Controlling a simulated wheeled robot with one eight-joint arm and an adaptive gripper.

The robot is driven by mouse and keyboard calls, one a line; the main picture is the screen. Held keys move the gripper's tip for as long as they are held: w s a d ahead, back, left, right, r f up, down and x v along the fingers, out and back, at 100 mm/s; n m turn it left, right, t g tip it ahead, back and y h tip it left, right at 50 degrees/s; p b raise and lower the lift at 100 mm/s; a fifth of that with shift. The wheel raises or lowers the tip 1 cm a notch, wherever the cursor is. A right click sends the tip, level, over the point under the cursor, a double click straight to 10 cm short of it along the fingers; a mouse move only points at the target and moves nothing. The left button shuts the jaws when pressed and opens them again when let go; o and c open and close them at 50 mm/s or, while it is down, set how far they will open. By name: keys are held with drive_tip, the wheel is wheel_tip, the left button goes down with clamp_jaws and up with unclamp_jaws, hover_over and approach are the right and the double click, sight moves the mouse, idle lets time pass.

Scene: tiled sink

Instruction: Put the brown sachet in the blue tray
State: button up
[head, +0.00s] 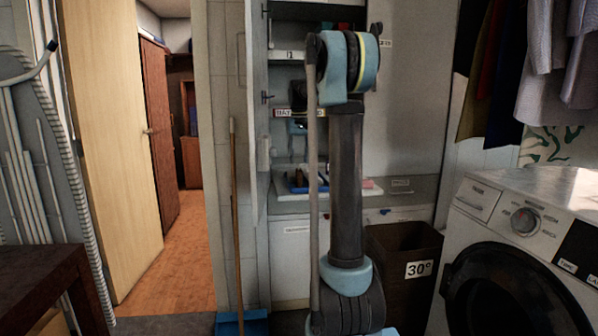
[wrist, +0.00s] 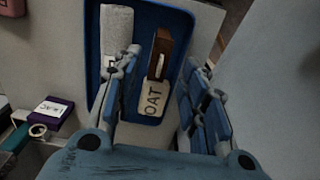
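The blue tray (wrist: 182,18) lies below my gripper in the wrist view; a blue part of it also shows on the counter in the head view (head: 284,187). A narrow dark brown item with a pale label, seemingly the brown sachet (wrist: 171,36), is over the tray's area between my fingers. I cannot tell whether it rests in the tray.
A labelled box (wrist: 53,108) and a tape-like ring (wrist: 38,130) are at left in the wrist view. Cupboard walls frame the counter. A brown bin (head: 400,292) and a washing machine (head: 515,235) stand at right.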

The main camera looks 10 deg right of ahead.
drive_tip(key=shift+r, duration=2.05)
drive_tip(key=s+f+t, duration=0.1)
drive_tip(key=s+f, duration=0.4)
drive_tip(key=s, duration=0.8)
drive_tip(key=s+f, duration=0.4)
drive_tip(key=s, duration=0.9)
drive_tip(key=s+f+t, duration=0.1)
drive_tip(key=s+f, duration=1.7)
drive_tip(key=f, duration=0.1)
drive_tip(key=shift+f, duration=0.2)
drive_tip(key=shift+s+d, duration=0.1)
drive_tip(key=shift+w+f, duration=0.2)
drive_tip(key=shift+w, duration=0.25)
